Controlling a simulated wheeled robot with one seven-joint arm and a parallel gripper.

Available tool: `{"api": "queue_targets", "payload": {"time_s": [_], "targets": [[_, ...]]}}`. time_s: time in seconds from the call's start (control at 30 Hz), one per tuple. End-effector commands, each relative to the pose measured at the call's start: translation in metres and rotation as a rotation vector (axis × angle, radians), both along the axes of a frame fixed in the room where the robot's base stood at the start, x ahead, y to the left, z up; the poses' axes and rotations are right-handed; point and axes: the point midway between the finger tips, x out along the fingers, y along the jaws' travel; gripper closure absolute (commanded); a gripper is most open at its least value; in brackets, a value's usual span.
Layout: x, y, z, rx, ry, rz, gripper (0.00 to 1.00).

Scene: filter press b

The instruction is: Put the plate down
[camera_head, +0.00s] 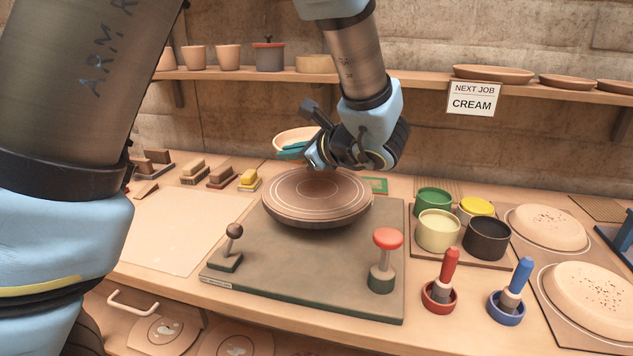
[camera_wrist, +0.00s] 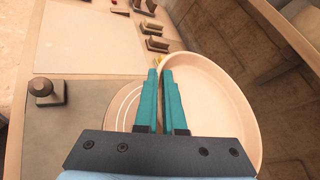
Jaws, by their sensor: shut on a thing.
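My gripper (camera_head: 293,151) is shut on the rim of a pale, shallow plate (camera_head: 290,137). In the wrist view the teal fingers (camera_wrist: 160,74) pinch the plate's left edge, and the bare plate (camera_wrist: 222,98) extends to the right. In the head view the plate is behind the fingers, beyond the back of a round brown turntable (camera_head: 318,192). The gripper hides part of the plate. The turntable top is empty, with pale rings; part of it (camera_wrist: 124,103) shows left of the fingers. I cannot tell how high the plate is held.
Glaze pots (camera_head: 437,231) and speckled plates (camera_head: 548,228) are at right. A bare pale board (camera_head: 170,230) is at left. A shelf (camera_head: 420,79) runs behind.

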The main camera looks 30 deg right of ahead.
Motion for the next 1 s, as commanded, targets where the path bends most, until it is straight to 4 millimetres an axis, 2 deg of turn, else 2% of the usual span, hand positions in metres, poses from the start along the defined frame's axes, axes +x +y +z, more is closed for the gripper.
{"api": "queue_targets", "payload": {"time_s": [0.23,0.43,0.63,0.77,1.0], "targets": [[0.000,0.000,-0.041,0.006,0.001,0.001,1.00],[0.000,0.000,-0.058,0.002,0.000,0.000,1.00],[0.000,0.000,-0.086,0.005,0.000,0.000,1.00],[0.000,0.000,-0.095,0.001,-0.001,0.000,1.00],[0.000,0.000,-0.095,-0.001,-0.002,0.000,1.00]]}}
